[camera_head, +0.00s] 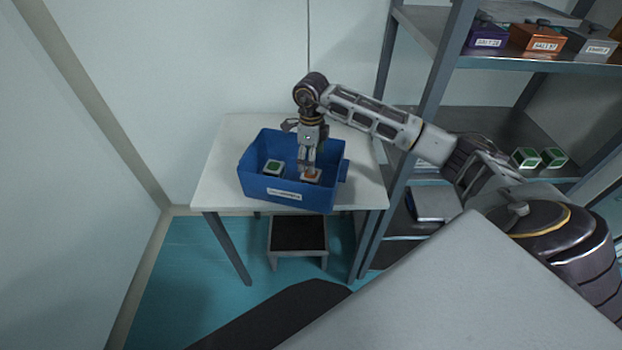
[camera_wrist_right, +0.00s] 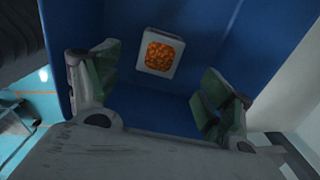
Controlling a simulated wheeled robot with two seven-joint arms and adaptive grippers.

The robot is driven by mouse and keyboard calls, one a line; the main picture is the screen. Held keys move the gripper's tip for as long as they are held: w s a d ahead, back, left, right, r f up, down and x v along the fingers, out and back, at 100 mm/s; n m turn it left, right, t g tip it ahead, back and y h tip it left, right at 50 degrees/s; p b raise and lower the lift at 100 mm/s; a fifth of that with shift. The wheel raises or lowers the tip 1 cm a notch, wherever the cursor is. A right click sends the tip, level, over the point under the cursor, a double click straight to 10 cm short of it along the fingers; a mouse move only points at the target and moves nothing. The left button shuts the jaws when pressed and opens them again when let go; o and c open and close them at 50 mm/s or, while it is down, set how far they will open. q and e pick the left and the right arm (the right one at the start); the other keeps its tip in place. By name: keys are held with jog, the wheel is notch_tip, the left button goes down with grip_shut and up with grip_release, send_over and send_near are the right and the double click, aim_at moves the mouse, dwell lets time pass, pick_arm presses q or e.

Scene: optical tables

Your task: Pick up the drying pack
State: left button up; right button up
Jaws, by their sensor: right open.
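A small white pack with an orange top (camera_head: 312,177) lies inside the blue bin (camera_head: 284,196) on the white table. A similar pack with a green top (camera_head: 273,168) lies to its left in the same bin. No readable label tells which one is the drying pack. My right gripper (camera_head: 308,164) reaches down into the bin, just over the orange-topped pack. In the right wrist view, the orange-topped pack (camera_wrist_right: 160,52) lies on the bin floor beyond the open, empty fingers (camera_wrist_right: 160,78). Its position lies between the two fingers sideways. My left gripper is not in view.
The bin stands on a white table (camera_head: 228,136) against the wall. A metal shelf (camera_head: 430,75) to the right holds purple (camera_head: 487,36), orange (camera_head: 537,38) and grey boxes, with two green-topped packs (camera_head: 525,157) lower down. A step stool (camera_head: 298,235) stands under the table.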

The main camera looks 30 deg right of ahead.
aim_at(311, 177)
notch_tip(311, 177, down, 3)
jog(key=shift+f, duration=0.35)
jog(key=shift+f+p, duration=0.3)
jog(key=shift+f, duration=0.1)
notch_tip(311, 177, down, 4)
jog(key=shift+r+p, duration=0.25)
jog(key=shift+p, duration=0.2)
jog(key=shift+f, duration=0.45)
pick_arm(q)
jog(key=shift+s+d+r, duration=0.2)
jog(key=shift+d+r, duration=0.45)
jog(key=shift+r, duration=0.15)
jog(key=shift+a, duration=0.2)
